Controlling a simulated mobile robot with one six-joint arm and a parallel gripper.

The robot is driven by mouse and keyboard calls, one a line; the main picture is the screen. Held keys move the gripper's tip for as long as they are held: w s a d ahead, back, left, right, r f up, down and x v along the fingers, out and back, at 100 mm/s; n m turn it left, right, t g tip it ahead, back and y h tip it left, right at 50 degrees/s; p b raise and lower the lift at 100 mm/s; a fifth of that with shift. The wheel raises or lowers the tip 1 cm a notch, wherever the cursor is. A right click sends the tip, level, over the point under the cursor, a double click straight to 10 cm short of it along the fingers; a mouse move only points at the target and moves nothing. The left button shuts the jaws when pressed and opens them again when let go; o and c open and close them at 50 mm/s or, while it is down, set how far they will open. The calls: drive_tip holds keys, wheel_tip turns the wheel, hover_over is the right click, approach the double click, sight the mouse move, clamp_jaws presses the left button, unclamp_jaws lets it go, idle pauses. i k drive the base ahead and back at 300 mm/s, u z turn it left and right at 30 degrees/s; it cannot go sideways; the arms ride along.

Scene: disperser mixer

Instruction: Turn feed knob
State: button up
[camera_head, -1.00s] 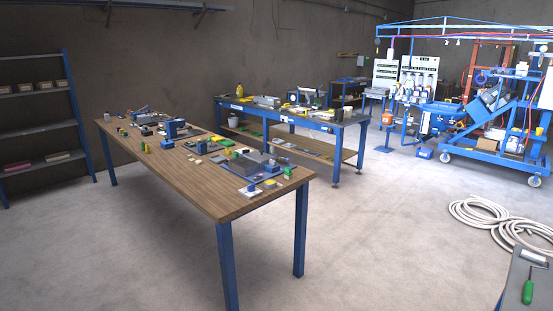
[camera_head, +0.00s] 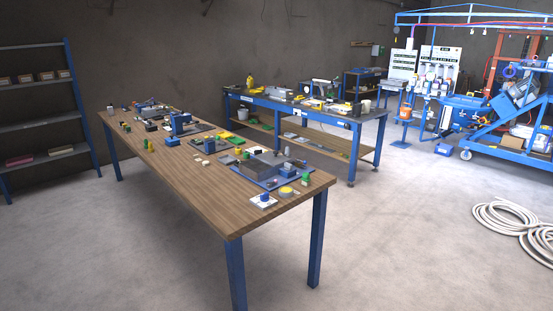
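No feed knob can be made out for sure from this distance. Several small machines and parts stand on the wooden table (camera_head: 200,195), among them a blue upright device (camera_head: 180,122) and a grey block-shaped unit (camera_head: 262,166) on a blue plate near the right end. Small blue, green and yellow pieces lie around them, too small to tell which are knobs. My gripper is not in view.
A blue-framed workbench (camera_head: 290,107) with tools stands behind the table. A shelf rack (camera_head: 40,126) is at the left wall. A blue cart (camera_head: 505,155) stands at the right. A coiled white hose (camera_head: 510,226) lies on the otherwise open floor.

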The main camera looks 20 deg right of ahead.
sight(288, 167)
drive_tip(key=u, duration=0.25)
drive_tip(key=i, duration=1.05)
